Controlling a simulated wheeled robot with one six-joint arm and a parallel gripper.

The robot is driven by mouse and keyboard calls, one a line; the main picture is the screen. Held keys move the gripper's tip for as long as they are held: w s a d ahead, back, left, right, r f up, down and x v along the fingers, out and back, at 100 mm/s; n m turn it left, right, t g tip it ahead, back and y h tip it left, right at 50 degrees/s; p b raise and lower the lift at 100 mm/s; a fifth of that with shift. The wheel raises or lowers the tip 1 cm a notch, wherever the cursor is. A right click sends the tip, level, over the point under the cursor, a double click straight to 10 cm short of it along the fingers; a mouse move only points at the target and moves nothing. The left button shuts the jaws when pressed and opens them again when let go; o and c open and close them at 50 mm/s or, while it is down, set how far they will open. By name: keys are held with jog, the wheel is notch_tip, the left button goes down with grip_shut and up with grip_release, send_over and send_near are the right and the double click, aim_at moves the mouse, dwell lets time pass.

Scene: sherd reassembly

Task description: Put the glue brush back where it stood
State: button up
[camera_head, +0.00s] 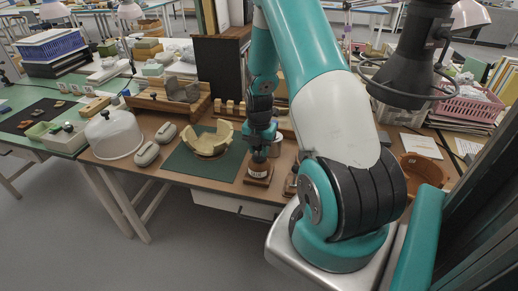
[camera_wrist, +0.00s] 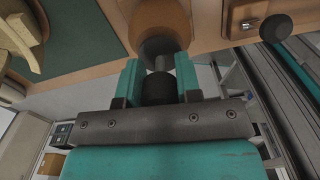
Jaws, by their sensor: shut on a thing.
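My gripper (camera_head: 259,150) points down at the front of the wooden table, right of the green mat. It is shut on the glue brush, whose dark upper end (camera_wrist: 157,88) shows between the teal fingers in the wrist view.
A cream, partly assembled vessel (camera_head: 207,141) stands on the green mat (camera_head: 184,164), left of my gripper. Two grey oval things (camera_head: 147,154) and a white dome (camera_head: 112,134) stand farther left. A dark upright panel (camera_head: 219,75) is behind. The table's front edge is close.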

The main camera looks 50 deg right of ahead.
jog(key=shift+f, duration=0.25)
dwell(0.3)
jog(key=o, duration=0.8)
notch_tip(320, 180, up, 18)
jog(key=b, duration=0.1)
jog(key=shift+f, duration=0.25)
jog(key=shift+a, duration=0.1)
